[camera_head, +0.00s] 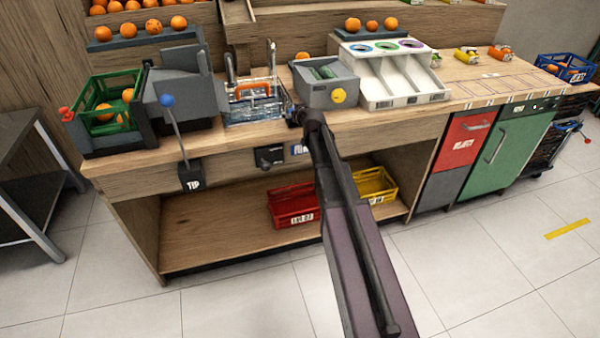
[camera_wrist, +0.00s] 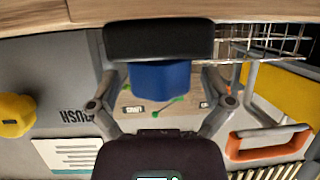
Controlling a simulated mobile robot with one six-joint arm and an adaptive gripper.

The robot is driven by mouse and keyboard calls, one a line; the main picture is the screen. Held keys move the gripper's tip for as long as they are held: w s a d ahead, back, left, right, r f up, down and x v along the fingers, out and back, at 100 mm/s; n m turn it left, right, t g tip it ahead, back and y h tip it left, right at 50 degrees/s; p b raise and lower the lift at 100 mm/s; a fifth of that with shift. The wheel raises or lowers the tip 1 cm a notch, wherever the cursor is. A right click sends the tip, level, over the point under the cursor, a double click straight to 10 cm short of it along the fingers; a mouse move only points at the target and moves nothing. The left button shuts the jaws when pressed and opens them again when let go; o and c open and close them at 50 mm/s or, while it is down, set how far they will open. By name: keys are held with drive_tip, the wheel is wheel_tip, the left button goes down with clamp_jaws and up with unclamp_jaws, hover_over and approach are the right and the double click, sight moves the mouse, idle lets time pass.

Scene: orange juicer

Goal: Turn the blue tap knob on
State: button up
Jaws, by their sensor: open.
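The blue tap knob (camera_wrist: 160,82) shows in the wrist view, under a broad dark block (camera_wrist: 158,38). My gripper (camera_wrist: 160,96) is open, with one finger to the left of the knob and one to the right. I cannot tell whether either finger touches it. In the head view my gripper (camera_head: 304,116) is at the counter's front edge, between the clear sink-like basin (camera_head: 252,109) and the grey crusher box (camera_head: 311,92). My arm hides most of the knob there.
The crusher's yellow knob (camera_head: 338,96) is close on the right in the head view; it also shows in the wrist view (camera_wrist: 14,115). An orange handle (camera_wrist: 267,143) and wire basket are near. A blue-balled lever (camera_head: 167,101) stands left. Red and yellow crates (camera_head: 292,207) sit below.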

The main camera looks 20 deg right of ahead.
drive_tip(key=shift+m+g+h, duration=0.3)
drive_tip(key=shift+m+h, duration=2.1)
drive_tip(key=shift+h, duration=0.4)
drive_tip(key=shift+m+h, duration=0.5)
drive_tip(key=shift+h, duration=0.1)
drive_tip(key=shift+w+m+g+h, duration=0.15)
drive_tip(key=shift+m+g+h, duration=1.25)
drive_tip(key=shift+m+h, duration=0.35)
drive_tip(key=shift+s+a+r+m, duration=0.15)
drive_tip(key=shift+s+m, duration=0.1)
drive_tip(key=p+v, duration=0.5)
drive_tip(key=v, duration=0.8)
drive_tip(key=s+f+n+g+y+p, duration=0.2)
drive_tip(key=s+n+g+y+p, duration=0.1)
drive_tip(key=s, duration=0.8)
drive_tip(key=s+d+f+n+g+y+p, duration=0.1)
drive_tip(key=s+g, duration=0.4)
drive_tip(key=s, duration=0.6)
drive_tip(key=shift+s+f+n+y+p, duration=0.2)
drive_tip(key=shift+f+n+y+p, duration=0.5)
drive_tip(key=shift+n+y+p, duration=0.5)
drive_tip(key=shift+d, duration=0.1)
